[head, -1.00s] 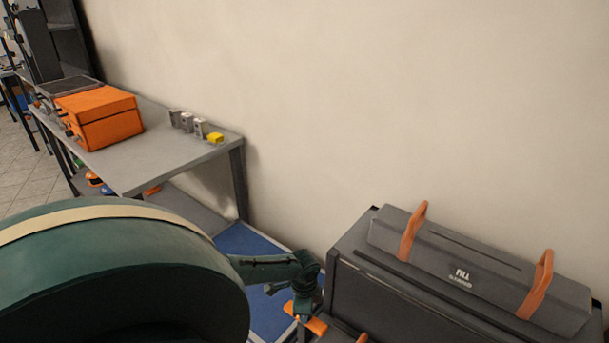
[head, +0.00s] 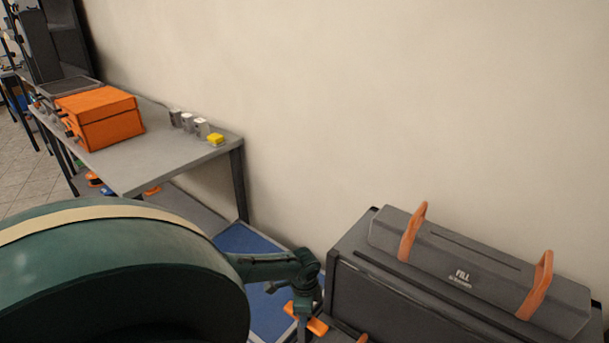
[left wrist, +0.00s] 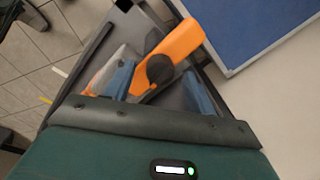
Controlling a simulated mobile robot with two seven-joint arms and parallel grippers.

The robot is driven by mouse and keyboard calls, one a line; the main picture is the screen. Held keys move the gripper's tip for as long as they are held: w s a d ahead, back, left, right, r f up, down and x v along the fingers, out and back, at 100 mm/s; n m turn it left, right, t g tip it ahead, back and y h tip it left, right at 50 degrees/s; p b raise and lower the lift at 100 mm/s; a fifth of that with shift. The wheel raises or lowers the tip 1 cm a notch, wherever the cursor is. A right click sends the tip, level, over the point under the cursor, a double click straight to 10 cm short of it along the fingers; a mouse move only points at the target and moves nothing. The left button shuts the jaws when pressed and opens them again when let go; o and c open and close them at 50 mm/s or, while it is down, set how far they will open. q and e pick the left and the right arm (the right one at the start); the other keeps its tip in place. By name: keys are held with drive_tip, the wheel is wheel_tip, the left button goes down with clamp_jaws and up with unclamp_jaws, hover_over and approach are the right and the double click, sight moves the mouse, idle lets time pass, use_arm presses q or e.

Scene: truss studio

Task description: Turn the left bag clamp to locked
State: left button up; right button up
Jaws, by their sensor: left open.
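The left bag clamp (left wrist: 183,41) shows in the left wrist view as an orange lever with a dark round pivot. It lies at a slant, its broad orange end pointing up and right. In the head view its orange lever (head: 317,326) shows low in the middle, partly hidden by my gripper. My left gripper (left wrist: 158,72) is open. Its two blue-grey fingers appear on either side of the pivot; I cannot tell whether they touch it. In the head view the left gripper (head: 303,322) is at the clamp. My right gripper is not in view.
The dark filling unit (head: 480,262) with orange straps stands right of my gripper. A blue panel (head: 240,240) lies behind it. The wall (head: 350,100) closes the back.

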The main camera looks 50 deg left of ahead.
use_arm(q)
wheel_tip(320, 180, up, 12)
drive_tip(key=p, duration=0.1)
drive_tip(key=shift+s+d, duration=0.25)
drive_tip(key=shift+s, duration=0.05)
drive_tip(key=shift+d, duration=0.1)
idle(0.3)
